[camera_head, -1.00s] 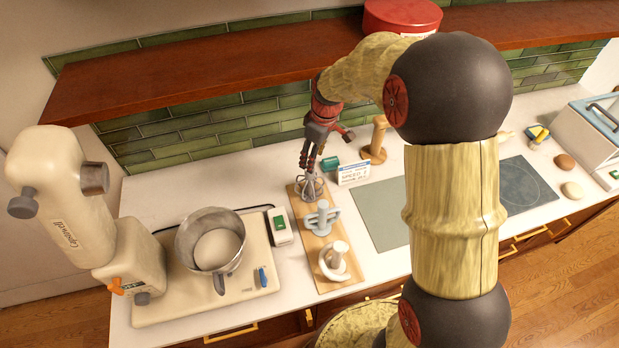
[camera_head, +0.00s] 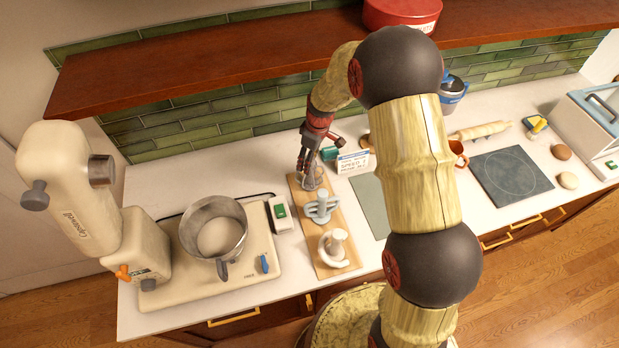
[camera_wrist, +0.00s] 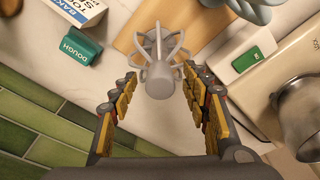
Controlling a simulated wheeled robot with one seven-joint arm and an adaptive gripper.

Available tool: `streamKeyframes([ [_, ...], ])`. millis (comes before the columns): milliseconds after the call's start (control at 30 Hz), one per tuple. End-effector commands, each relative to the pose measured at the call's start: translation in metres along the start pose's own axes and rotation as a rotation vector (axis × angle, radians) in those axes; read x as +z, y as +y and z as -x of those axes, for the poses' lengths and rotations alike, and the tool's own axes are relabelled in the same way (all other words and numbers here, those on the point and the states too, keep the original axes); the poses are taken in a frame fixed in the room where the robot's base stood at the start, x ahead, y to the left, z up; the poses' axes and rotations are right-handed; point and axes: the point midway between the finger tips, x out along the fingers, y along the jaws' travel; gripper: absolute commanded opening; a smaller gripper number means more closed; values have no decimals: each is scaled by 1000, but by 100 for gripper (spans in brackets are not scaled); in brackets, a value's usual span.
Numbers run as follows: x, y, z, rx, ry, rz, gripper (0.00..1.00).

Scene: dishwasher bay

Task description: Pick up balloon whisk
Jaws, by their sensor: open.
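The grey balloon whisk (camera_wrist: 159,75) stands at the end of a wooden board (camera_wrist: 200,20) in the wrist view, its round hub toward the camera and its wire loops spreading beyond. In the head view the whisk (camera_head: 311,179) is partly hidden by my gripper. My gripper (camera_head: 306,178) is low over the back end of the board (camera_head: 333,266). In the wrist view my gripper (camera_wrist: 160,88) is open, with one finger on each side of the whisk's hub. I cannot tell whether either finger touches it.
A blue-grey beater (camera_head: 321,208) and a white hook (camera_head: 333,248) stand on the same board. A mixer with a steel bowl (camera_head: 213,238) is at left. A teal block (camera_wrist: 78,46) and a printed card (camera_head: 355,164) stand nearby. A wooden shelf (camera_head: 220,70) overhangs the tiled wall.

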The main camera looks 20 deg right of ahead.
Motion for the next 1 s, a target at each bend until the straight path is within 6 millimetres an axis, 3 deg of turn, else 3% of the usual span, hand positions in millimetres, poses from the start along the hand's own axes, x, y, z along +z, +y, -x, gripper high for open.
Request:
streamKeyframes([
  [167, 0, 0, 1, 1, 1, 0, 47],
  [1000, 0, 0, 1, 1, 0, 0, 0],
])
